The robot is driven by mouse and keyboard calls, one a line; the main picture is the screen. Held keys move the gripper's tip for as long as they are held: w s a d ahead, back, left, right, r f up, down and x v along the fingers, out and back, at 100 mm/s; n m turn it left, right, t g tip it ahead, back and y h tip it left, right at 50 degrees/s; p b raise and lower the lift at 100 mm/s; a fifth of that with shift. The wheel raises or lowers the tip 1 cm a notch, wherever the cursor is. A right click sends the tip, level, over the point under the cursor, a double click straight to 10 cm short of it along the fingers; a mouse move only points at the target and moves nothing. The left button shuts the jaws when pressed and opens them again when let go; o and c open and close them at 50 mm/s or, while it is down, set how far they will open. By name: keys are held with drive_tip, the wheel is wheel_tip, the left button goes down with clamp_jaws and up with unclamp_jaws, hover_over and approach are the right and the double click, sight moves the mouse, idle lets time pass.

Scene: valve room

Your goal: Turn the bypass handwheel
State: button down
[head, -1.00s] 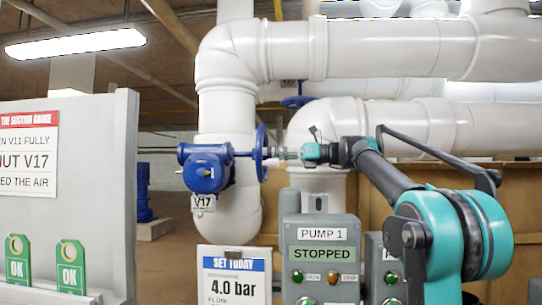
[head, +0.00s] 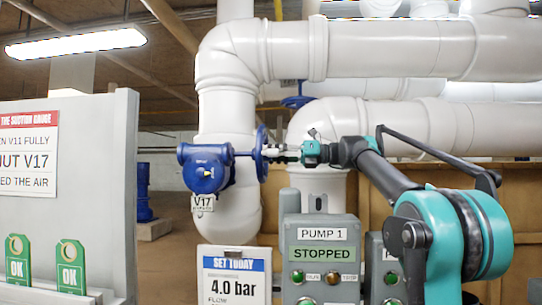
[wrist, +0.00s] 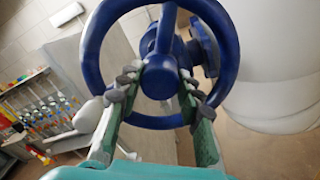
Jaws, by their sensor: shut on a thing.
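The blue handwheel (head: 262,153) is on a blue valve body (head: 205,169) in the middle left of the head view, seen edge-on. A tag (head: 203,203) under the valve reads V17. In the wrist view the handwheel (wrist: 88,60) fills the upper middle, its round hub facing me. My gripper (head: 283,154) reaches it from the right. In the wrist view, my gripper (wrist: 158,82) has one finger on each side of the hub, shut on the wheel's middle. The fingers hide part of the lower rim and the spokes.
Thick white pipes (head: 370,50) run above and behind the valve. A grey Pump 1 box (head: 320,262) marked STOPPED stands below my arm. A grey panel (head: 90,180) with signs and green OK tags is at left. A second blue wheel (head: 297,102) sits behind.

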drive_tip(key=shift+f, duration=0.1)
drive_tip(key=c, duration=1)
unclamp_jaws()
drive_tip(key=d, duration=1.2)
drive_tip(key=shift+s, duration=0.2)
